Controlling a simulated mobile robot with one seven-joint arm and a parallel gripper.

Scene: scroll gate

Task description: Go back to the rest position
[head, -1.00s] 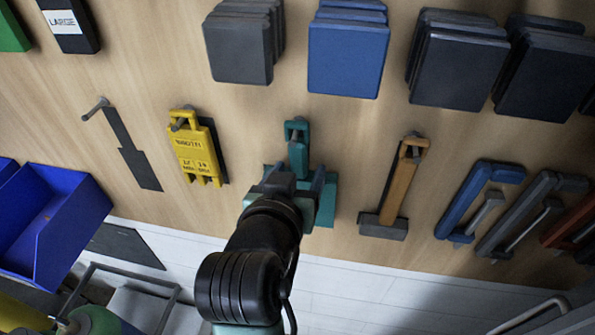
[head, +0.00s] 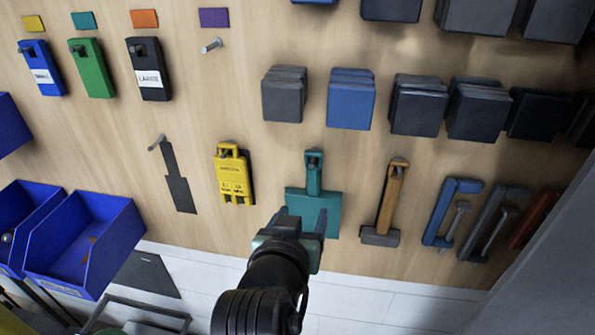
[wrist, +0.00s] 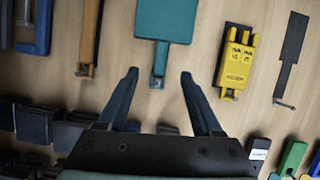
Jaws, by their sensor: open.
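My gripper (head: 302,222) is open and empty, in front of the wooden tool wall. In the head view its fingers overlap the lower part of a teal scraper-like tool (head: 313,178), which hangs on a peg. My arm comes up from the bottom of the head view, stretched towards the wall.
A yellow tag (head: 233,178) hangs left of the teal tool and an orange-handled tool (head: 390,203) hangs right of it. Blue clamps (head: 448,212) hang farther right. Blue bins (head: 88,245) jut out at lower left. A grey panel (head: 550,265) stands at the right edge.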

